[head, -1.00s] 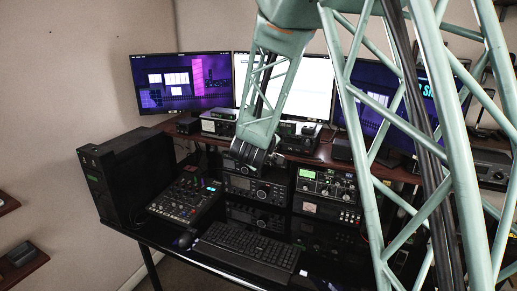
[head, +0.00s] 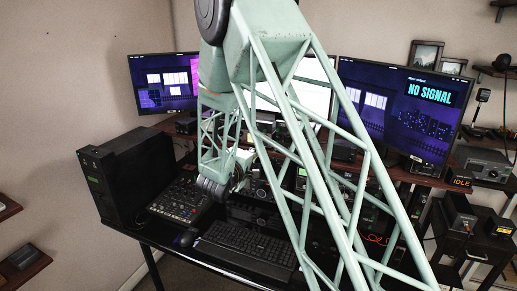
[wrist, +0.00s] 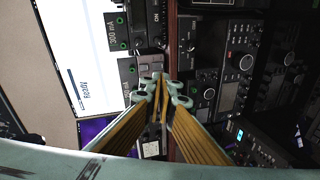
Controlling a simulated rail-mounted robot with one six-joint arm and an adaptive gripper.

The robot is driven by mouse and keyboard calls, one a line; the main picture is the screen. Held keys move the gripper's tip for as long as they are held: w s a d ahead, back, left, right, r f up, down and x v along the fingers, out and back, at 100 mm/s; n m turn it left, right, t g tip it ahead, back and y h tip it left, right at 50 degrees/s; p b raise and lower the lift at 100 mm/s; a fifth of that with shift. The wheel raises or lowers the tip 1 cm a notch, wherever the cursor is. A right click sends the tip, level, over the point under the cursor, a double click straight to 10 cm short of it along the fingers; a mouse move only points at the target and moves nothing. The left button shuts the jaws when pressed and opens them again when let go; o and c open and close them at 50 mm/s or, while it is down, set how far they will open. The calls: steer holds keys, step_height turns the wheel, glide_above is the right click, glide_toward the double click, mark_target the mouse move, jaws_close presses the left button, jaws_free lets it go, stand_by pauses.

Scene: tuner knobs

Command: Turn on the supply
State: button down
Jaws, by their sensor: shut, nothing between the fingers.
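My gripper (wrist: 160,88) shows in the wrist view with its two wood-coloured fingers together and nothing between them. Its tips are in front of the gap between a shelf edge and stacked radio gear. A dark device (wrist: 118,35) reading "300 mA", with green-ringed knobs or buttons, stands by the white screen at the upper left of the wrist view; I cannot tell whether it is the supply. In the head view, a grey box with a dial (head: 484,164) sits on the right shelf, and a small dark box (head: 460,213) stands below an orange "IDLE" sign (head: 459,181). No supply label is readable.
A radio (wrist: 238,65) with a large knob is right of my fingertips in the wrist view. The desk holds a mixer (head: 180,203), a keyboard (head: 250,240) and a black computer case (head: 125,180). A "NO SIGNAL" monitor (head: 405,105) stands at the right.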

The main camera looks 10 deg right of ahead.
steer(key=shift+a+f+n+h+p, duration=0.5)
steer(key=shift+a+f+n+h, duration=0.3)
steer(key=shift+f, duration=0.35)
steer(key=shift+w, duration=0.1)
steer(key=x, duration=1.3)
steer(key=shift+w+d, duration=0.15)
steer(key=shift+w, duration=0.25)
steer(key=shift+r, duration=0.15)
steer(key=shift+d+t+b, duration=0.25)
steer(key=shift+t+b, duration=0.05)
